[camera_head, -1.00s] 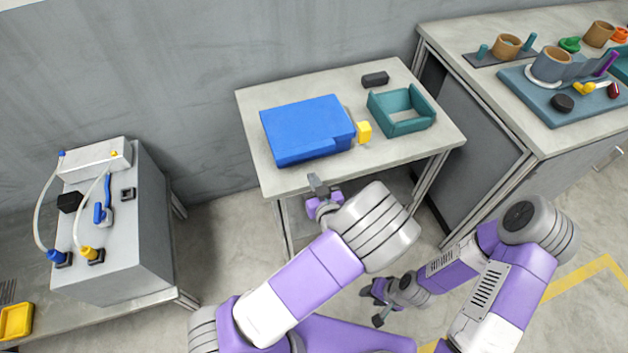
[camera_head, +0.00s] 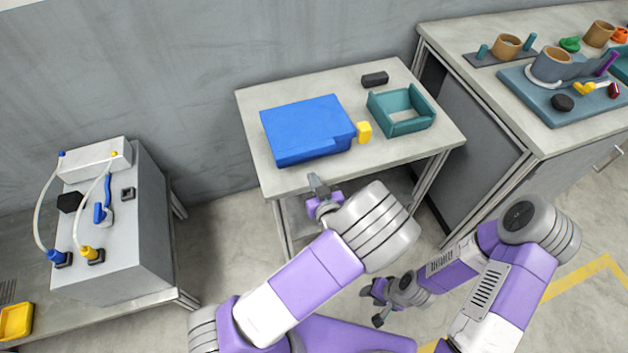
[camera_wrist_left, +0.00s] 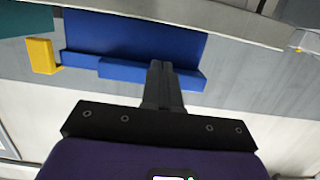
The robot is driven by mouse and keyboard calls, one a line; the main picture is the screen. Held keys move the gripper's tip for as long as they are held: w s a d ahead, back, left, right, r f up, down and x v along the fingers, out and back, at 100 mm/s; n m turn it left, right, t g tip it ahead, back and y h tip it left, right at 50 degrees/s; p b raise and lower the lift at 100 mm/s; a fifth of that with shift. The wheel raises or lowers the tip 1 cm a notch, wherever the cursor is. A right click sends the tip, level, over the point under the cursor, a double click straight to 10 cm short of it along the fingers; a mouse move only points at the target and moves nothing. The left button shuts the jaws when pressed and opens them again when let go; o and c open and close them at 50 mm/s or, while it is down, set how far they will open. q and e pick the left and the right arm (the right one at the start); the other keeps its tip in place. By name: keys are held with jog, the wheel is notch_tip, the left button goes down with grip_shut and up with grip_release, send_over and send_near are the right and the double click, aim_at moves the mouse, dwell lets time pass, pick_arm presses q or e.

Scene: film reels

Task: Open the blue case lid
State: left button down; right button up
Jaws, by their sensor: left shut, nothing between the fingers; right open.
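The blue case (camera_head: 305,125) lies on the small table with its lid down. A yellow block (camera_head: 364,132) sits at its right side. My left gripper (camera_head: 316,181) is shut and empty at the table's front edge, just in front of the case. In the left wrist view its fingertips (camera_wrist_left: 160,66) overlap the front lip of the blue case (camera_wrist_left: 135,40); I cannot tell whether they touch it. The yellow block also shows there (camera_wrist_left: 42,56). My right gripper (camera_head: 372,305) is open and empty, low over the floor to the right.
On the small table (camera_head: 370,165) stand a teal open tray (camera_head: 412,126) and a black block (camera_head: 375,79). A workbench (camera_head: 480,95) with cups and a blue-grey board is at the right. A grey machine with tubes (camera_head: 130,220) stands at the left.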

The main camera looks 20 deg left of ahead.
aim_at(306, 148)
pick_arm(q)
jog(key=shift+w+a, duration=0.1)
jog(key=shift+w, duration=0.05)
jog(key=shift+r+x, duration=0.15)
jog(key=shift+x, duration=0.7)
jog(key=shift+r+x, duration=0.2)
jog(key=shift+x, duration=0.7)
jog(key=shift+r+x, duration=0.15)
jog(key=shift+x, duration=0.7)
jog(key=shift+w, duration=0.15)
jog(key=shift+s, duration=0.2)
jog(key=shift+r, duration=0.1)
jog(key=r+p, duration=0.1)
jog(key=r, duration=0.1)
jog(key=w+r+p, duration=0.1)
jog(key=r+p, duration=0.2)
jog(key=r, duration=0.1)
jog(key=shift+w+a+p, duration=0.15)
jog(key=shift+a+p, duration=0.2)
jog(key=shift+a, duration=0.05)
jog(key=shift+w+r, duration=0.1)
jog(key=shift+r, duration=0.05)
